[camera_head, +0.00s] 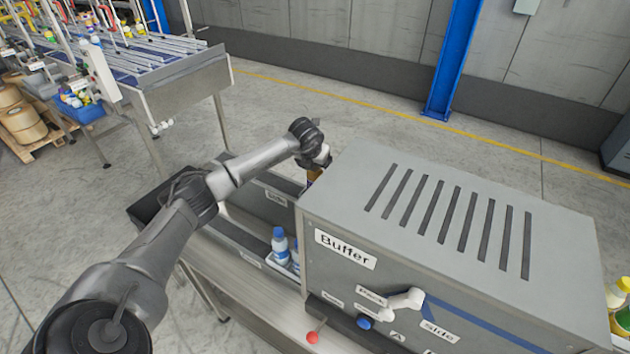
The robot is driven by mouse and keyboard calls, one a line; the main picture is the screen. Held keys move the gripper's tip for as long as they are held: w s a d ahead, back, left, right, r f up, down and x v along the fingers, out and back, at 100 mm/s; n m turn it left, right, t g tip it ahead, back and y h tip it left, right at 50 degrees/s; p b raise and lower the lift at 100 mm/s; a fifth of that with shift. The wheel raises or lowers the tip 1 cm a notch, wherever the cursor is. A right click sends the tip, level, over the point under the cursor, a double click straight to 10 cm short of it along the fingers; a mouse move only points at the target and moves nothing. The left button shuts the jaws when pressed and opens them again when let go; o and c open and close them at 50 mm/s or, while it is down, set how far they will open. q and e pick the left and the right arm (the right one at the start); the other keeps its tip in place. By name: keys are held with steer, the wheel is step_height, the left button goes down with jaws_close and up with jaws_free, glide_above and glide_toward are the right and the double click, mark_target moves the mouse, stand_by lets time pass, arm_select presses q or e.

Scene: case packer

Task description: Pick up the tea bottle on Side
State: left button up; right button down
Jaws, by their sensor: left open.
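My left arm reaches in from the left. Its gripper (318,166) is at the far left corner of the grey Buffer machine, pointing down and open. A small brown-orange thing (313,174) shows just under the gripper, partly hidden by it and the machine. It may be the tea bottle, but too little shows to tell, nor whether the fingers are around it or touch it. My right gripper is not in view.
The Buffer machine (460,165) fills the right middle. White bottles with blue caps (280,244) stand on the conveyor at its left. Yellow and green bottles (619,293) show at the right edge. A conveyor table (180,85) stands at the upper left. Open floor lies behind.

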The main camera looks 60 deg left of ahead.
arm_select(q)
steer(key=c, duration=1.3)
steer(key=shift+c, duration=0.8)
steer(key=shift+r, duration=0.2)
